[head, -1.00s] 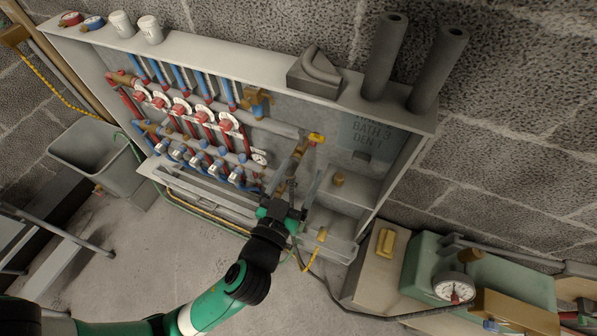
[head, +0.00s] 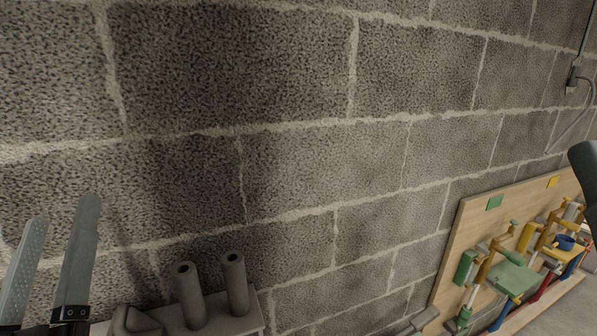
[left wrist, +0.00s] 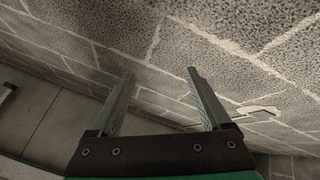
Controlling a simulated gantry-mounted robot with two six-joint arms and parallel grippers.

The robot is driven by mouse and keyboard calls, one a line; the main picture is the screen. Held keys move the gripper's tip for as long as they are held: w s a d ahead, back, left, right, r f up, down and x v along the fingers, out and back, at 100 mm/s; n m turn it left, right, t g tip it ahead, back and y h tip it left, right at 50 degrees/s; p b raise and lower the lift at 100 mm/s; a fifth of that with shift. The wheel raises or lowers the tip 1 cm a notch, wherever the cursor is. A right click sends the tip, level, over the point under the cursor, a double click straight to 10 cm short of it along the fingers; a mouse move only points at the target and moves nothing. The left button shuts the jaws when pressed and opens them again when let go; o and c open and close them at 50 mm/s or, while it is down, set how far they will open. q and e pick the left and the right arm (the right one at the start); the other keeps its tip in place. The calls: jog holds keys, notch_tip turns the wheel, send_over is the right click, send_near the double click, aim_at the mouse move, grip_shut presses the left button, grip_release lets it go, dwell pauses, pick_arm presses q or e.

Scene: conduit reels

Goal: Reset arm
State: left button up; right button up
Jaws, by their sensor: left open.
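My left gripper (head: 64,211) is at the lower left of the head view, raised in front of the block wall. Its two grey fingers point up and stand apart with nothing between them. In the left wrist view the same open fingers (left wrist: 161,73) show against the wall, with floor to the left. At the right edge of the head view, a dark grey rounded piece (head: 585,178) is cut off by the frame; it looks like a fingertip of my right gripper, but its jaw state cannot be told.
Two grey pipe stubs (head: 210,292) and a grey moulded piece (head: 135,320) stand on the cabinet top at the bottom. A wooden board (head: 450,270) with coloured tools and clamps leans at the lower right. A socket with a cable (head: 577,78) is on the wall (head: 300,170).

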pick_arm(q)
jog(key=s+d+r+m+t+h, duration=0.45)
jog(key=d+r+m+h, duration=0.25)
jog(key=r+m+h, duration=0.35)
notch_tip(320, 180, up, 37)
jog(key=p, duration=3.9)
pick_arm(e)
notch_tip(320, 180, up, 40)
jog(key=f, duration=0.1)
pick_arm(q)
notch_tip(320, 180, down, 58)
jog(key=b, duration=5.8)
jog(key=shift+a+n, duration=0.2)
jog(key=shift+n, duration=0.15)
pick_arm(e)
notch_tip(320, 180, down, 58)
jog(key=shift+r, duration=0.2)
pick_arm(q)
jog(key=shift+g+b, duration=0.25)
jog(key=shift+b, duration=0.05)
